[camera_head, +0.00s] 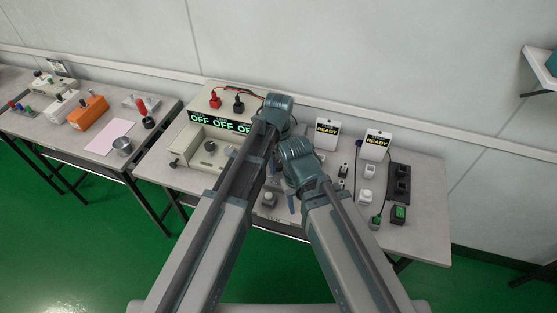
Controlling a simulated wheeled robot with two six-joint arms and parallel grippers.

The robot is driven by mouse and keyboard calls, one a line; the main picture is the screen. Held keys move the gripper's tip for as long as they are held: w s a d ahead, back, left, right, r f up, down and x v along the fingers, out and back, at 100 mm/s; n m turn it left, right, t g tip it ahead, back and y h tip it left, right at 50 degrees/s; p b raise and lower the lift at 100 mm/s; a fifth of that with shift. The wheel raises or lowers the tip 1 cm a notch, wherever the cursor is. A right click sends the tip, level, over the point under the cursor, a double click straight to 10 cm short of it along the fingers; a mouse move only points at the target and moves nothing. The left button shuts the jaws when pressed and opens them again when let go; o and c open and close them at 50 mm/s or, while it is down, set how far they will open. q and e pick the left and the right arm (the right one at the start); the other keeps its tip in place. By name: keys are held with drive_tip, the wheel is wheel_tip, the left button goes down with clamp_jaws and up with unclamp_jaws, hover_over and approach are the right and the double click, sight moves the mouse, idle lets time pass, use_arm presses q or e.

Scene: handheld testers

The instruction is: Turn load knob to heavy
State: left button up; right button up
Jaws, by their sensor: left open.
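A beige tester (187,146) stands on the middle table, left of my arms. A small dark round knob (210,146) shows on its top, and another dark knob (173,164) sticks out at its left end. I cannot read any load marking, so which knob is the load knob and where it points is unclear. My left gripper (279,196) is open, low between my two arms, near a small grey device (268,201) and right of the tester. My arms hide part of the tester's right side. My right gripper is hidden behind my right arm.
Another table at left holds an orange box (88,113).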

sight(279, 164)
use_arm(q)
wheel_tip(279, 164, up, 14)
drive_tip(key=p, duration=1.3)
drive_tip(key=shift+f, duration=0.25)
use_arm(e)
wheel_tip(279, 164, up, 14)
drive_tip(key=shift+f, duration=0.2)
